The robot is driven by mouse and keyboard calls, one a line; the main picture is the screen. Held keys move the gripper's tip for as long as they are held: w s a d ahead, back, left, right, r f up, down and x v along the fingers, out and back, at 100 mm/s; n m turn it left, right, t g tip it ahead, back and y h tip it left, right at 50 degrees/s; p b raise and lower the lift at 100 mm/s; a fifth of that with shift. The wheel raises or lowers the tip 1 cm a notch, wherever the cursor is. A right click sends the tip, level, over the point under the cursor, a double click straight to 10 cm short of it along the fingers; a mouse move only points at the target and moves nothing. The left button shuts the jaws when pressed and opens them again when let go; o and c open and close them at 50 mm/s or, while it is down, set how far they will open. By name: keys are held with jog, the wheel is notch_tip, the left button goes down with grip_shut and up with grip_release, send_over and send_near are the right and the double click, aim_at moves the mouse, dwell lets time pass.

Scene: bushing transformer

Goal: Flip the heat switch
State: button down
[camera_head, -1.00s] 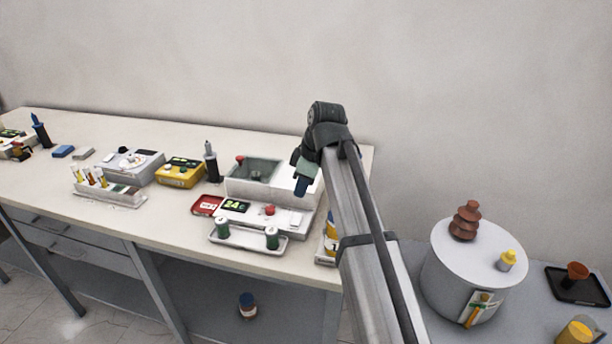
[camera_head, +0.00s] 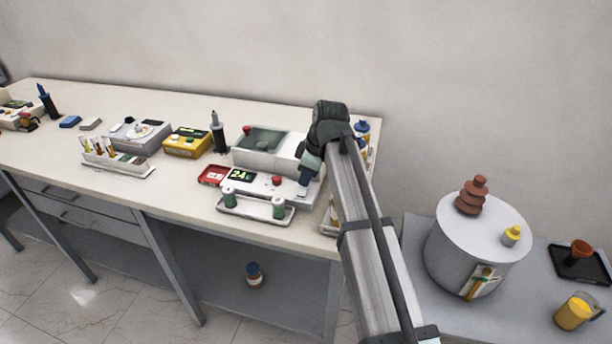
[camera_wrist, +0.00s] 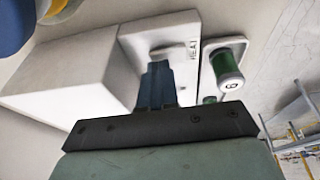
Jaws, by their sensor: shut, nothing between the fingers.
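The white machine (camera_head: 243,156) with a grey-green basin, a green "24" display (camera_head: 243,175) and a red knob (camera_head: 277,180) stands near the right end of the bench. In the wrist view, the word HEAT is printed on its panel (camera_wrist: 190,30), beside a small pale switch (camera_wrist: 165,50). My gripper (camera_head: 304,182) is shut and empty, pointing down at the right end of the panel. In the wrist view, the blue fingertips (camera_wrist: 157,68) are right beside the switch and partly cover it. I cannot tell whether they touch it.
A white tray with green-ended spools (camera_head: 255,207) lies in front of the machine. A raised white housing (camera_wrist: 75,75) stands close beside the fingers. A red box (camera_head: 213,175) and a yellow device (camera_head: 187,142) are to the left. A round drum (camera_head: 475,235) stands right of the bench.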

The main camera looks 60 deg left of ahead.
jog(key=shift+w+a+f, duration=0.15)
jog(key=shift+f, duration=0.25)
jog(key=shift+s+d+r, duration=0.15)
jog(key=shift+s+d, duration=0.45)
jog(key=shift+r, duration=0.1)
jog(key=shift+r, duration=0.55)
jog(key=s+v, duration=0.1)
jog(key=v, duration=1.1)
jog(key=shift+r, duration=0.4)
jog(key=shift+w+a, duration=0.1)
